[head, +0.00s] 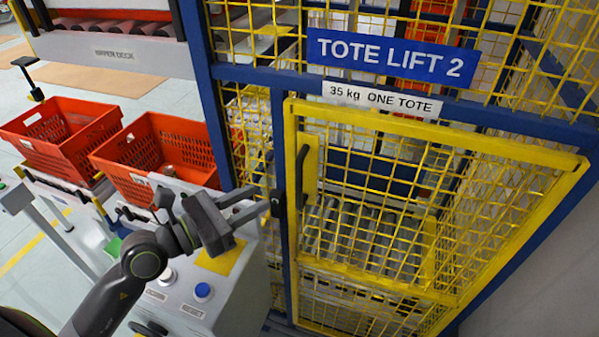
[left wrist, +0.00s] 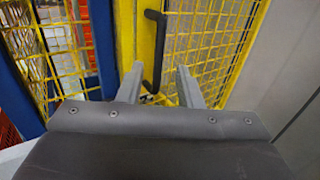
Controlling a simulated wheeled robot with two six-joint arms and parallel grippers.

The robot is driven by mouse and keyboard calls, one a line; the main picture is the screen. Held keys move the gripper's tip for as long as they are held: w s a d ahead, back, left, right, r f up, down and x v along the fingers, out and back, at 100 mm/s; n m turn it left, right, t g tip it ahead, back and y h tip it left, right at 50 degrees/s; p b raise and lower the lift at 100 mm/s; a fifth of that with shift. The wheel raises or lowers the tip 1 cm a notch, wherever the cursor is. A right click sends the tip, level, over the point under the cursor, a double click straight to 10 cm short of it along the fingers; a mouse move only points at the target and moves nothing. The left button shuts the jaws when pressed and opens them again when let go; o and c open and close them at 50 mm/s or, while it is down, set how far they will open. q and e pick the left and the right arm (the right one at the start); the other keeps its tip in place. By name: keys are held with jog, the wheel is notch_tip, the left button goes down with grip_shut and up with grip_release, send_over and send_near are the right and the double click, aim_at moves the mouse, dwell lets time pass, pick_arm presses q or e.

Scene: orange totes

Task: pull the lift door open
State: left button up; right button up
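The lift door (head: 440,139) is a yellow mesh gate under the "TOTE LIFT 2" sign. It looks shut, its frame lying along the blue frame. Its black upright handle (head: 302,176) sits on a yellow plate at the door's left edge. My left gripper (head: 257,199) is open and empty, to the left of the handle in the head view. In the left wrist view the handle (left wrist: 154,50) appears between the two spread fingers (left wrist: 160,72), ahead of them, with no contact visible. My right gripper is in neither view.
A black latch piece (head: 277,203) is on the blue post (head: 280,130) beside the door. A grey console (head: 230,280) with a blue button (head: 203,291) stands below my left gripper. Two orange totes (head: 60,148) (head: 150,150) sit at the left. A grey wall (head: 540,270) is right of the door.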

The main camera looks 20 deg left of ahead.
pick_arm(q)
jog(key=p, duration=0.3)
send_over(299, 204)
jog(key=shift+w+a, duration=0.1)
jog(key=shift+w, duration=0.35)
jog(key=shift+c, duration=0.4)
grip_shut()
